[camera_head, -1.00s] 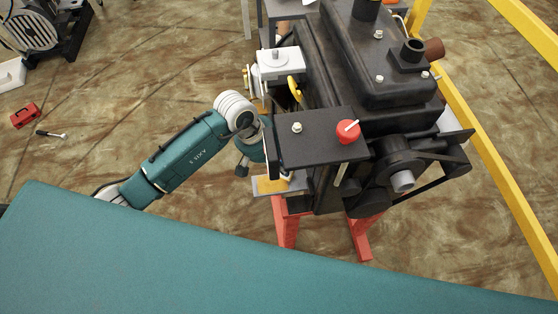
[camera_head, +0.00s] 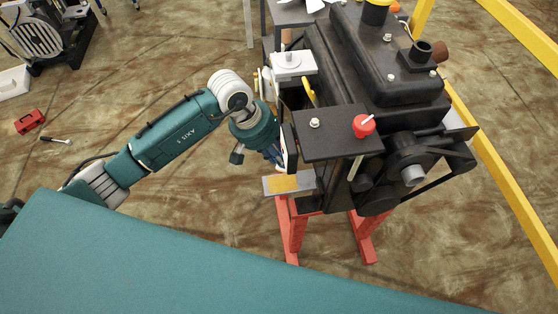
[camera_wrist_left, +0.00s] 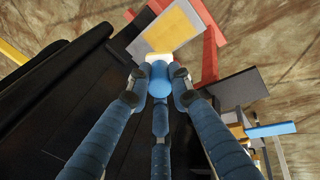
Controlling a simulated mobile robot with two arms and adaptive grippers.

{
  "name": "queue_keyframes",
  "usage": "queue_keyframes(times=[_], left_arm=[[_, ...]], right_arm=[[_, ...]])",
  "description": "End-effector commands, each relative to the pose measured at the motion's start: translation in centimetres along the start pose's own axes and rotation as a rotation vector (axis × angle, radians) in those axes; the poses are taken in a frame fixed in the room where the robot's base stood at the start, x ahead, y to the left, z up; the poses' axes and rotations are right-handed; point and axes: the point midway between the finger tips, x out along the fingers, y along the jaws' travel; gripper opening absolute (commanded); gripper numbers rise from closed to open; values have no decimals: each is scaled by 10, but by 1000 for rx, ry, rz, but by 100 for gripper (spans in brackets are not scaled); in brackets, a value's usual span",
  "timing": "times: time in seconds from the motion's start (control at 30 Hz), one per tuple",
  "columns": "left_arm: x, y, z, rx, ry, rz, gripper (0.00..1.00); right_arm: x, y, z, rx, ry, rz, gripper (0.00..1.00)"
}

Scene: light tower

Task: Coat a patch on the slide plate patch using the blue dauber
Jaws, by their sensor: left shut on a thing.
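The blue dauber (camera_wrist_left: 159,78) is held between the fingers of my left gripper (camera_wrist_left: 160,84) in the left wrist view. Its pale tip points toward the slide plate. The slide plate (camera_wrist_left: 129,39) is a grey plate with a yellow-orange patch (camera_wrist_left: 175,33) on it; the dauber tip appears at the plate's near edge, and I cannot tell whether it touches. In the head view the slide plate (camera_head: 308,182) and its patch (camera_head: 284,183) show at the engine's lower left. There my left gripper's fingers are mostly hidden beside the black top plate. My right gripper is not in view.
A black engine (camera_head: 375,70) stands on a red stand (camera_head: 294,228). A black top plate (camera_head: 335,138) with a red knob (camera_head: 364,126) overhangs near the slide plate. A yellow rail (camera_head: 500,180) runs along the right. The floor at left is mostly open, with a red toolbox (camera_head: 30,121).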

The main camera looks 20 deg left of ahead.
Motion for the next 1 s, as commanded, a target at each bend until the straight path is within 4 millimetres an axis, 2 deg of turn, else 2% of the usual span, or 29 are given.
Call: queue_keyframes(times=[0.1, 0.23, 0.8, 0.9, 1.0], left_arm=[[-12, 3, -4, -4, 3, 0, 0], [-19, 4, -6, -8, 4, 0, 0], [-20, 3, -6, -8, 3, 0, 0], [-24, -9, 3, 4, 1, -1, 0], [-34, -31, 25, 42, -4, 3, 0]], right_arm=[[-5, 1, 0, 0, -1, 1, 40], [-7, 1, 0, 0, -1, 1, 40], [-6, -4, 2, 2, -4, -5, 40], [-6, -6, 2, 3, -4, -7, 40], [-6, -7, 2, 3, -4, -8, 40]])
